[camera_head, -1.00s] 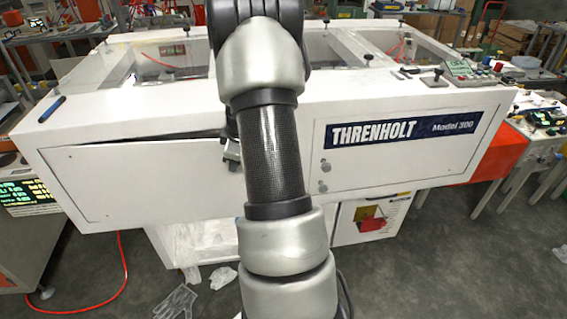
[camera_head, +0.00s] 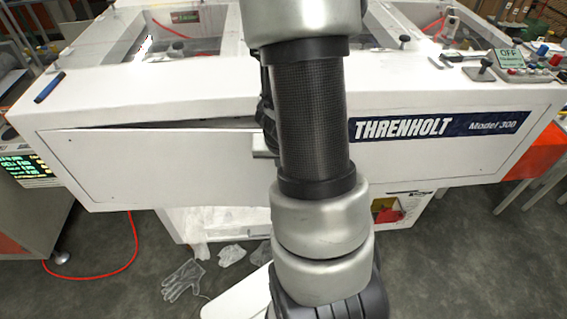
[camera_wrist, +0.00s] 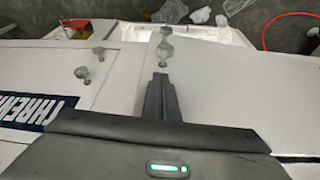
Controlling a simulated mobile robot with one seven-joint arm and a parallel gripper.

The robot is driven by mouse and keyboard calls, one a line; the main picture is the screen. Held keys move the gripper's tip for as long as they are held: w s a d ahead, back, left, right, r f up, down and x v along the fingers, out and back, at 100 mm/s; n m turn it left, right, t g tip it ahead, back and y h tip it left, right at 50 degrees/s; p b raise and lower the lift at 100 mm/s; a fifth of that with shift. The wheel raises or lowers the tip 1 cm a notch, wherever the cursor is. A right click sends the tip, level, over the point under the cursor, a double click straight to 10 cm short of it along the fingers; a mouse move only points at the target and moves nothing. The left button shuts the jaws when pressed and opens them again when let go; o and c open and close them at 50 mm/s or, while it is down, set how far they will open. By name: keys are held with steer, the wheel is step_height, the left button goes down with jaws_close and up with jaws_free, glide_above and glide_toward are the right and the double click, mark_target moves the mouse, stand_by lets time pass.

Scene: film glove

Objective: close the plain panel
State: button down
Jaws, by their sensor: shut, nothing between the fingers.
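The plain panel (camera_head: 160,168) is the unlabelled white door at the left of the machine's front. A thin dark gap shows along its top edge, so it stands slightly ajar. In the wrist view, the plain panel (camera_wrist: 235,95) fills the right side, with a grey latch (camera_wrist: 165,45) near its inner edge. My gripper (camera_wrist: 160,85) is shut and empty, its fingertips over the panel's inner edge just short of the latch in the picture. I cannot tell whether they touch. In the head view my arm hides most of the gripper.
The labelled panel (camera_head: 400,160) with its THRENHOLT sign is at the right. A blue pen (camera_head: 50,87) lies on the machine's top at left. A clear glove (camera_head: 183,280) and a red hose (camera_head: 130,255) lie on the floor.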

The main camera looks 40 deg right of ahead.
steer(key=b+x, duration=0.3)
steer(key=x, duration=0.5)
steer(key=shift+w+f+b, duration=0.2)
steer(key=shift+f+b, duration=0.1)
steer(key=shift+d, duration=0.1)
